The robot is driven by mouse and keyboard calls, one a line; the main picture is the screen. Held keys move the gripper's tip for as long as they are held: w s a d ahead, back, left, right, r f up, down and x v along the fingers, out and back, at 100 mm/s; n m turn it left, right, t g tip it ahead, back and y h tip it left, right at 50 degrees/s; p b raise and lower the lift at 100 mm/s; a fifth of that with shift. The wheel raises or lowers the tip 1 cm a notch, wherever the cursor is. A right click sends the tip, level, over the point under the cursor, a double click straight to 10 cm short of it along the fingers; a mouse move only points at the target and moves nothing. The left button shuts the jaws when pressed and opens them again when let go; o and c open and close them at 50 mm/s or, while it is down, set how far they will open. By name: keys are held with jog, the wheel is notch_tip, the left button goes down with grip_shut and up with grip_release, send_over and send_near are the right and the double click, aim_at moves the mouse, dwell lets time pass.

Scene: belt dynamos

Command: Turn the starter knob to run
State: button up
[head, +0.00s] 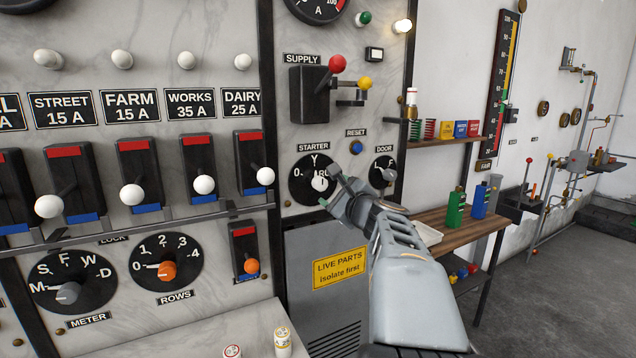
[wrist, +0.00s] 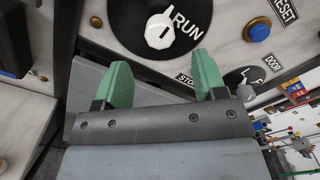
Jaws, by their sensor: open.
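The starter knob (head: 320,183) is a round white knob on a black dial marked 0, Y and RUN, under the STARTER label (head: 313,147) in the head view. In the wrist view the white knob (wrist: 160,32) shows near the top, with RUN to its right. Its narrow tip points up and slightly right there; I cannot tell exactly which mark it meets. My gripper (head: 331,187) is in front of the dial, partly covering RUN. In the wrist view its green fingers (wrist: 162,68) are open and empty, apart from the knob, one towards each side below it.
The DOOR knob (head: 388,175) and blue RESET button (head: 356,147) are right of the starter. The red-tipped supply lever (head: 337,64) juts out above. Switches with white ball handles (head: 204,184) stand left. A wooden bench (head: 462,232) with bottles is at right.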

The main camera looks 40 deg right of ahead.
aim_at(322, 184)
jog(key=w, duration=0.3)
jog(key=w+p, duration=0.1)
jog(key=w, duration=0.2)
jog(key=w+d, duration=0.1)
jog(key=w, duration=0.2)
jog(key=shift+d, duration=0.1)
jog(key=c, duration=0.9)
